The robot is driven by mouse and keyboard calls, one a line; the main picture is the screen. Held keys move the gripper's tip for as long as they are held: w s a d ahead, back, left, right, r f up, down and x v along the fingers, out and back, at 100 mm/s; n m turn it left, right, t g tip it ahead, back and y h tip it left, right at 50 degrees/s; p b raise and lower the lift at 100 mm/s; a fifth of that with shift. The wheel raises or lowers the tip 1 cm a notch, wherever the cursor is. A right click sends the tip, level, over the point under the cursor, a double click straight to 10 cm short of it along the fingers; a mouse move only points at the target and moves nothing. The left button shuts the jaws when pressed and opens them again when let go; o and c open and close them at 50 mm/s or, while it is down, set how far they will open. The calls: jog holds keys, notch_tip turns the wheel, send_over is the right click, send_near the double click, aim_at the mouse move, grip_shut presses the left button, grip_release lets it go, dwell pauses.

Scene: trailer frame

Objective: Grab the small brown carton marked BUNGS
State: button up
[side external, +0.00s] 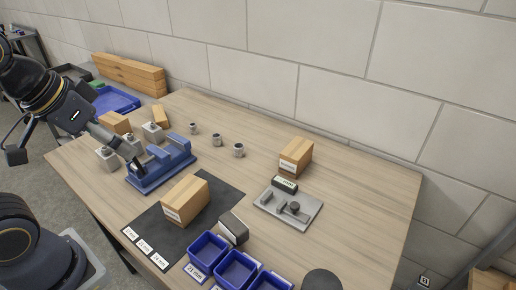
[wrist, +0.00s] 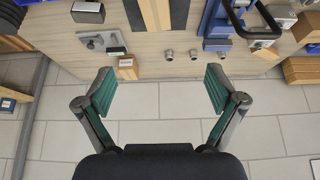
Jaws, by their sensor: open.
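Several brown cartons are in view, and their print is too small to read, so I cannot tell which says BUNGS. One labelled carton (side external: 296,157) stands upright near the wall edge of the table, behind the grey fixture plate; it appears to be the carton in the wrist view (wrist: 127,67). Smaller brown ones (side external: 115,123) stand at the left behind the blue vise. My gripper (side external: 126,153) is over the table's left side by the vise. In the wrist view its fingers (wrist: 160,88) are wide apart with nothing between them.
The blue vise (side external: 160,168) and grey blocks (side external: 152,132) crowd the left side. Several small metal fittings (side external: 215,139) stand mid-table. A grey fixture plate (side external: 288,208) and blue bins (side external: 236,268) lie toward the front right. The block wall (side external: 330,60) borders the back; the table's right end is clear.

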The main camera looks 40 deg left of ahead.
jog(key=w+r+n+t, duration=0.2)
jog(key=w+r, duration=0.9)
jog(key=w, duration=0.2)
jog(key=m+g, duration=0.2)
jog(key=g, duration=0.1)
send_over(297, 148)
jog(key=s, duration=0.2)
notch_tip(297, 148, down, 27)
jog(key=shift+a+r, duration=0.1)
jog(key=shift+x, duration=3.2)
jog(key=shift+s+f, duration=0.1)
jog(key=shift+f, duration=0.2)
